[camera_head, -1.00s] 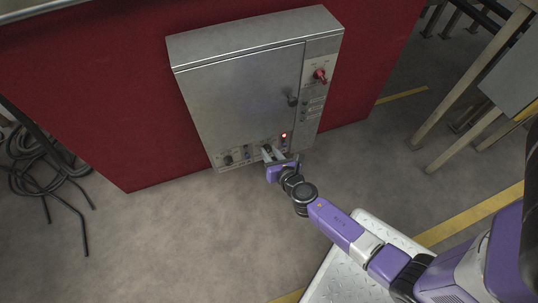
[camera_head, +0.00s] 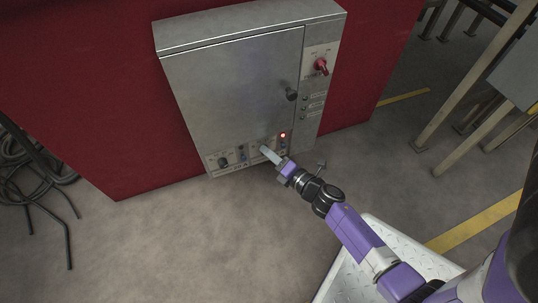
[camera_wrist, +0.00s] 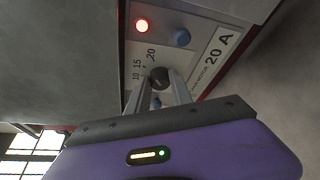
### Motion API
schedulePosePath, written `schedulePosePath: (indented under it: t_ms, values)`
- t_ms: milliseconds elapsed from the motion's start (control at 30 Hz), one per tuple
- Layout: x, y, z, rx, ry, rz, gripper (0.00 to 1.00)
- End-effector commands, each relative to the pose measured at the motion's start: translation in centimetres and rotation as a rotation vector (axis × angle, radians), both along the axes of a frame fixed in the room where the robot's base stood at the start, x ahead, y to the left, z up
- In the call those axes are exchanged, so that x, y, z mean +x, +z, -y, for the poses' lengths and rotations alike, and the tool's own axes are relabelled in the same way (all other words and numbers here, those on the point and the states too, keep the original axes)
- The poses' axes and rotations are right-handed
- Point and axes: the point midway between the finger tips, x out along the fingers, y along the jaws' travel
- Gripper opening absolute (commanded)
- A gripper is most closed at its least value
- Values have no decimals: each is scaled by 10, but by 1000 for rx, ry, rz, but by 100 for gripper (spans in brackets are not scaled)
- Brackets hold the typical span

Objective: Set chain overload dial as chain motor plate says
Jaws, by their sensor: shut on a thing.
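In the wrist view my gripper (camera_wrist: 160,88) is shut on a small dark round dial (camera_wrist: 159,77), one finger on each side. The printed numbers 10, 15 and 20 (camera_wrist: 146,63) run around the dial. The dial's pointer cannot be made out. Beside it a white plate (camera_wrist: 216,58) reads "20 A", with smaller lettering that includes "MOTOR", partly hidden by a finger. In the head view my gripper (camera_head: 268,154) reaches the lower panel of the grey cabinet (camera_head: 240,85) and hides the dial.
A lit red lamp (camera_wrist: 142,26) and a blue button (camera_wrist: 180,37) sit close to the dial. Another dark dial (camera_head: 223,162) is farther left on the panel. A red rotary switch (camera_head: 321,66) and a door handle (camera_head: 291,95) are higher up. Floor in front is clear.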

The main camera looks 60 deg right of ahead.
Motion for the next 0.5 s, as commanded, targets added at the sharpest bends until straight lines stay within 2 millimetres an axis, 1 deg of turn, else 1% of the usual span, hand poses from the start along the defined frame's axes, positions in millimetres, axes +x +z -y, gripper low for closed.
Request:
schedulePosePath:
  t_ms: [200, 500]
  values:
    - [-1, -3, 0, 96, 1, 62, 0]
    - [0, -3, -1, 153, 2, 101, 0]
